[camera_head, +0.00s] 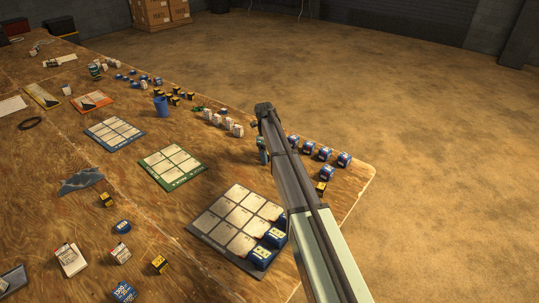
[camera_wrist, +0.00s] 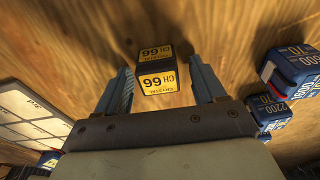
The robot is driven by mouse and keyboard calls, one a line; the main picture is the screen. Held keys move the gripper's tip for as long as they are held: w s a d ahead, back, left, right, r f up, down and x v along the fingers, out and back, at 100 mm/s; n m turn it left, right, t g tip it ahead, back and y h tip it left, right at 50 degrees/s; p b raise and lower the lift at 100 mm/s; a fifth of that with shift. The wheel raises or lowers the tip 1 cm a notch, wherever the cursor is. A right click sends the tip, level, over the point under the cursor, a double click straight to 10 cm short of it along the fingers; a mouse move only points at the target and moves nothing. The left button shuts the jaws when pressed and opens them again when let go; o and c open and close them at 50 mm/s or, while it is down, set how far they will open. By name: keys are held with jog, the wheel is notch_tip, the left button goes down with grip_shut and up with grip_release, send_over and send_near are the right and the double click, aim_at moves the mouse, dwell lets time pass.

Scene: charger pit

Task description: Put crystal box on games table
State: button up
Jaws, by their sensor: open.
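A black and yellow box (camera_wrist: 157,68) marked "CRYSTAL" and "66 CH" stands on the wood in the wrist view. My gripper (camera_wrist: 159,80) is open, with one blue finger to each side of the box and visible gaps between. In the head view my gripper (camera_head: 262,150) is over the far right part of the wooden table (camera_head: 150,215); my arm hides the box there. Several similar yellow and black boxes lie elsewhere, one (camera_head: 320,189) near the right edge. I cannot tell which surface is the games table.
Blue boxes (camera_head: 325,153) stand right of my gripper, close to it in the wrist view (camera_wrist: 288,72). White boxes (camera_head: 222,122) stand to its left. A grey grid board (camera_head: 207,222) holds blue boxes; green (camera_head: 172,167) and blue (camera_head: 114,133) boards lie left. The floor beyond is clear.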

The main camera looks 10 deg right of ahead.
notch_tip(320, 180, up, 12)
jog(key=w+a, duration=0.1)
dwell(0.5)
